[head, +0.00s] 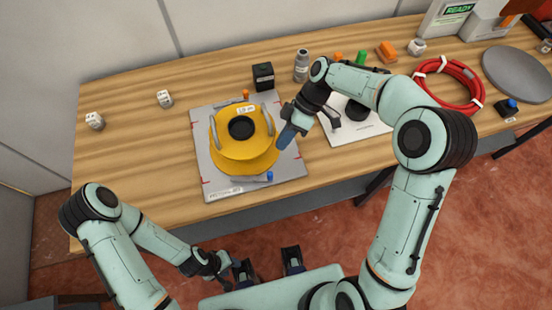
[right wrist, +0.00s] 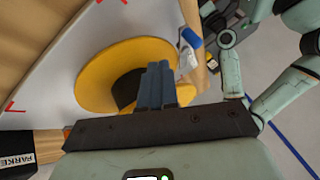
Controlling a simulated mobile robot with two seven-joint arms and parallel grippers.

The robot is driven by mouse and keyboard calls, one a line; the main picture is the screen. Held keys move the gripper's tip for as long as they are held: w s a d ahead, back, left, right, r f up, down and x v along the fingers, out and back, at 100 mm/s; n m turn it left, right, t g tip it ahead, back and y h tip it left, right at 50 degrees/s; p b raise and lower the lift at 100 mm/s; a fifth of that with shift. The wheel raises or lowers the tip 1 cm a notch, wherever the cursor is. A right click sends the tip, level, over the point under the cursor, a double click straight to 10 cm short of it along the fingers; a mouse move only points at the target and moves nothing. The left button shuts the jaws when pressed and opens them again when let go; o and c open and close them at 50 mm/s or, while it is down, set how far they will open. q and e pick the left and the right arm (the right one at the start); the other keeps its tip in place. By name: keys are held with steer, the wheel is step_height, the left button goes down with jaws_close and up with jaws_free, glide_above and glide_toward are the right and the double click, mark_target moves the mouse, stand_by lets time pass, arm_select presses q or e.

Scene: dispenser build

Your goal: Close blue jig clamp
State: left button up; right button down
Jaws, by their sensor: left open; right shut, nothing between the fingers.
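The blue jig clamp (head: 269,176) is at the front right of the grey jig plate (head: 215,186), close to the front rim of the yellow housing (head: 240,155). A grey bar lies beside its blue knob. In the right wrist view the blue knob (right wrist: 191,38) shows above and right of the fingers. My right gripper (head: 287,135) is shut and empty, its blue fingers pointing down at the right side of the housing, behind the clamp. My left gripper (head: 268,266) is open and empty, off the front edge of the table.
An orange clamp (head: 246,94) is at the plate's back edge. A black box (head: 263,76) and a grey bottle (head: 301,66) stand behind the plate. A red hose coil (head: 450,85) lies to the right. The table left of the plate is mostly clear.

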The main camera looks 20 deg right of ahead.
steer(key=x, duration=0.3)
steer(key=shift+s+a, duration=0.15)
steer(key=shift+s, duration=0.1)
steer(key=shift+s+a+r, duration=0.1)
steer(key=shift+s+a, duration=0.15)
steer(key=shift+s, duration=0.25)
steer(key=shift+s+a, duration=0.2)
steer(key=shift+s, duration=0.3)
steer(key=shift+s+a, duration=0.25)
steer(key=shift+s, duration=0.25)
